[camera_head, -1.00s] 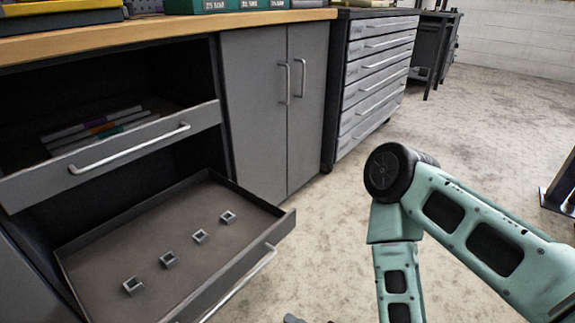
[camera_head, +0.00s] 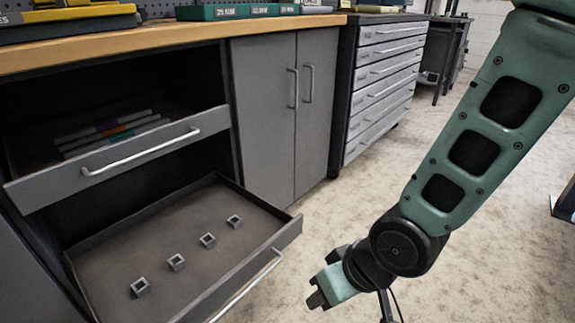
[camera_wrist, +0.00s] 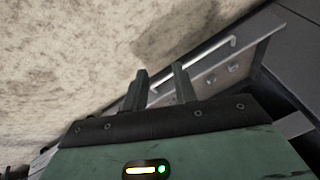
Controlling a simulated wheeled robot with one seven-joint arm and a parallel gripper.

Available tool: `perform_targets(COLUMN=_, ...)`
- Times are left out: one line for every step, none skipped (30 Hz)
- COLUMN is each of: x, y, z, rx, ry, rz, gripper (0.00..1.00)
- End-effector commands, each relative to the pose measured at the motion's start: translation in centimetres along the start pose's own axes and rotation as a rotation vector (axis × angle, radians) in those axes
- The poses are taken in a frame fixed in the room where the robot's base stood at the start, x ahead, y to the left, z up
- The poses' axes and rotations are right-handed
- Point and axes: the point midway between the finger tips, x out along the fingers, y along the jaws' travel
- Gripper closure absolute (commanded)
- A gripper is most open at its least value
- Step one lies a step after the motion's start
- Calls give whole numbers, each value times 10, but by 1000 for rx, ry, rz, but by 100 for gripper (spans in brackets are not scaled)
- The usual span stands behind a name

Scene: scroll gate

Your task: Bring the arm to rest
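My arm (camera_head: 470,140) reaches down from the upper right of the head view, in front of the bare floor. It bends at a dark round joint low in the picture. My gripper (camera_head: 318,299) is at the bottom centre of the head view, right of the open lower drawer (camera_head: 232,278) and apart from it. In the wrist view my gripper (camera_wrist: 161,80) shows two dark fingers with a gap between them. It is open and nothing is held between the fingers.
The lower drawer holds several small square metal pieces (camera_head: 176,262). The upper drawer (camera_head: 120,160), also pulled out, holds several thin coloured items. A two-door cabinet (camera_head: 268,120) and a grey drawer chest (camera_head: 385,90) stand behind.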

Motion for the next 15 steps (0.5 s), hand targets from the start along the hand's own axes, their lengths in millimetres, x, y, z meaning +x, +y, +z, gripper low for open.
perform_targets(x=-19, y=1, z=0, rx=-28, ry=-24, rz=33, gripper=72)
perform_targets(x=-29, y=2, z=3, rx=-44, ry=-47, rz=52, gripper=72)
perform_targets(x=-42, y=3, z=8, rx=-59, ry=-80, rz=73, gripper=72)
perform_targets(x=-51, y=3, z=11, rx=-70, ry=-102, rz=88, gripper=72)
perform_targets(x=-60, y=3, z=15, rx=-79, ry=-123, rz=100, gripper=72)
perform_targets(x=-71, y=3, z=20, rx=-91, ry=-150, rz=114, gripper=72)
perform_targets(x=-78, y=3, z=23, rx=-99, ry=-169, rz=122, gripper=72)
perform_targets(x=-86, y=3, z=27, rx=-105, ry=-186, rz=129, gripper=72)
perform_targets(x=-95, y=2, z=32, rx=-115, ry=-209, rz=138, gripper=72)
perform_targets(x=-102, y=2, z=36, rx=-121, ry=-226, rz=143, gripper=72)
perform_targets(x=-109, y=1, z=39, rx=-125, ry=-242, rz=148, gripper=72)
perform_targets(x=-118, y=0, z=44, rx=-134, ry=-262, rz=153, gripper=72)
perform_targets(x=-124, y=-1, z=47, rx=-139, ry=-276, rz=157, gripper=72)
perform_targets(x=-130, y=-2, z=51, rx=-143, ry=-291, rz=159, gripper=72)
perform_targets(x=-138, y=-3, z=56, rx=-149, ry=-311, rz=162, gripper=72)
